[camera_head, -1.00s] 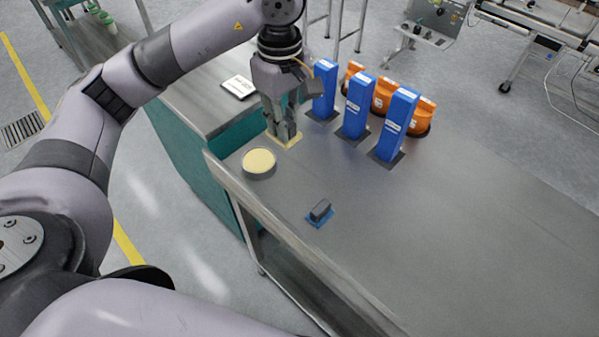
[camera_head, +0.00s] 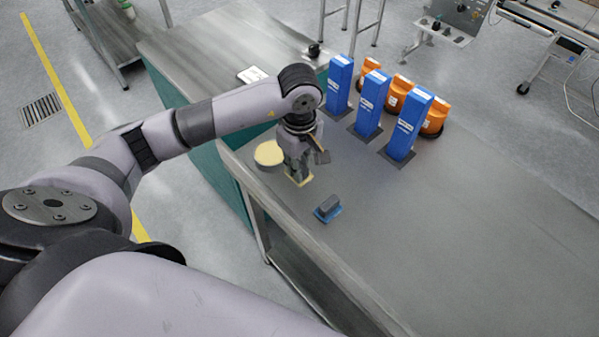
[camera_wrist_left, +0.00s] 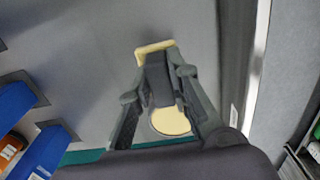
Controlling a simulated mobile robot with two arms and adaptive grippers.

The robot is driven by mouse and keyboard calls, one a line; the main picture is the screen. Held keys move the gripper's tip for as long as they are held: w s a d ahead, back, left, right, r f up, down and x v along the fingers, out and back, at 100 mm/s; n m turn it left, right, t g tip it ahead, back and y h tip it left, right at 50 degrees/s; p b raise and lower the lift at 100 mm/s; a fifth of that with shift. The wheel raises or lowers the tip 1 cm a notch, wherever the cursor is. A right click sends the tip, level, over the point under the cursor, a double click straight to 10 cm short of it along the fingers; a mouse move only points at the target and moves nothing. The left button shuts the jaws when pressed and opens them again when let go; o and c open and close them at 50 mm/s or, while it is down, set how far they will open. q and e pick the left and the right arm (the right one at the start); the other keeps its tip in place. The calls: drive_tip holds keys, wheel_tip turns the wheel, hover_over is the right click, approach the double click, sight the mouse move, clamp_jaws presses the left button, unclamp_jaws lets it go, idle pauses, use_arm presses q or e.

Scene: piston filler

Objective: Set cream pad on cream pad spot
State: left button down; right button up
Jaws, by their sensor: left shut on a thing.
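My left gripper (camera_head: 297,176) points down over the near-left part of the grey table, shut on the dark block of the cream pad (camera_head: 304,181). The pad's pale cream edge shows below the fingers. In the left wrist view the dark block (camera_wrist_left: 158,82) stands between the fingers, with the cream edge (camera_wrist_left: 154,48) beyond it. The pad is at or just above the tabletop; I cannot tell if it touches. I cannot make out a separate cream pad spot; the gripper and pad may cover it. My right gripper is not in view.
A round cream-topped tin (camera_head: 269,153) stands close to the left of my gripper. A dark block on a blue pad (camera_head: 327,208) lies nearer the front. Several blue boxes (camera_head: 410,125) and orange containers (camera_head: 434,116) stand behind. The table's right side (camera_head: 480,240) is clear.

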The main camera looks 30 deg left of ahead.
use_arm(q)
wheel_tip(320, 180, down, 4)
drive_tip(key=shift+f+p, duration=0.1)
drive_tip(key=shift+p, duration=0.25)
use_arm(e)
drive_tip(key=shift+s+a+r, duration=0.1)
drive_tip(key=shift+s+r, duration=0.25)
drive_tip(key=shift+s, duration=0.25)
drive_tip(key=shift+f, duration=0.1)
use_arm(q)
drive_tip(key=c, duration=2)
unclamp_jaws()
drive_tip(key=o, duration=0.5)
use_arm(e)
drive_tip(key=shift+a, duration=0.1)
